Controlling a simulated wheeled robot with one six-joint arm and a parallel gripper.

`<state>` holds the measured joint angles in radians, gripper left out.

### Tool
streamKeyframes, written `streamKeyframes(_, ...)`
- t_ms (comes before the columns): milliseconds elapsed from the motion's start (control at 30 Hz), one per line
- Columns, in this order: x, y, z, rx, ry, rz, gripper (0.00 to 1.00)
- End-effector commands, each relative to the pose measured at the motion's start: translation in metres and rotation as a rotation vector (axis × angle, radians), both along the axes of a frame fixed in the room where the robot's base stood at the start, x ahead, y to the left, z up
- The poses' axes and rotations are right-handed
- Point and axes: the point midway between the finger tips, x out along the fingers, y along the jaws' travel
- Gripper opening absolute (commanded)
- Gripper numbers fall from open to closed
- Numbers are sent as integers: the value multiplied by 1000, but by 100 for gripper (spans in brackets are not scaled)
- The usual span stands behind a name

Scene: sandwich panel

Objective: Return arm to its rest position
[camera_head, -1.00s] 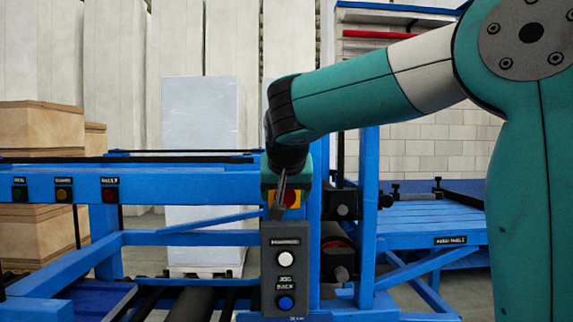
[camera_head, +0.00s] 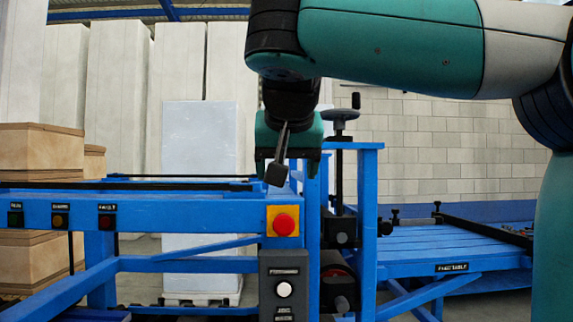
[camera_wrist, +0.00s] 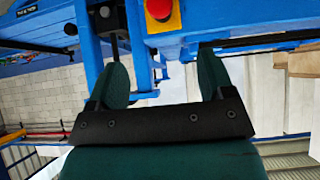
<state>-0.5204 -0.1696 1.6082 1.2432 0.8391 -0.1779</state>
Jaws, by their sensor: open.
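My gripper (camera_head: 278,160) hangs from my teal arm above the blue machine frame, in front of and above the red emergency button (camera_head: 284,223) on its yellow plate. In the wrist view my gripper (camera_wrist: 163,82) shows two teal fingers spread wide apart with nothing between them. The red button (camera_wrist: 158,9) shows at the top of the wrist view, beyond the fingers and apart from them. My upper arm stretches across the top right of the head view.
A grey control box (camera_head: 285,285) with a white button hangs below the red button. A handwheel (camera_head: 340,114) stands behind my gripper. A blue slatted table (camera_head: 430,247) is at right. Cardboard boxes (camera_head: 32,170) are stacked at left, tall white panels (camera_head: 115,95) behind.

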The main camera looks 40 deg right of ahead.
Motion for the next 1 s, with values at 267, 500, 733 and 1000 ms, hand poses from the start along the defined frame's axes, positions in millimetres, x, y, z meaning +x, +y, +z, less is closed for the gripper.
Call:
streamKeyframes(267, 0, 0, 0, 0, 0, 0, 75)
streamKeyframes(500, 5, 4, -15, -23, 21, 52, 75)
streamKeyframes(733, 16, 43, -127, -101, 189, 430, 75)
streamKeyframes(1000, -65, 118, -295, 46, 464, 974, 75)
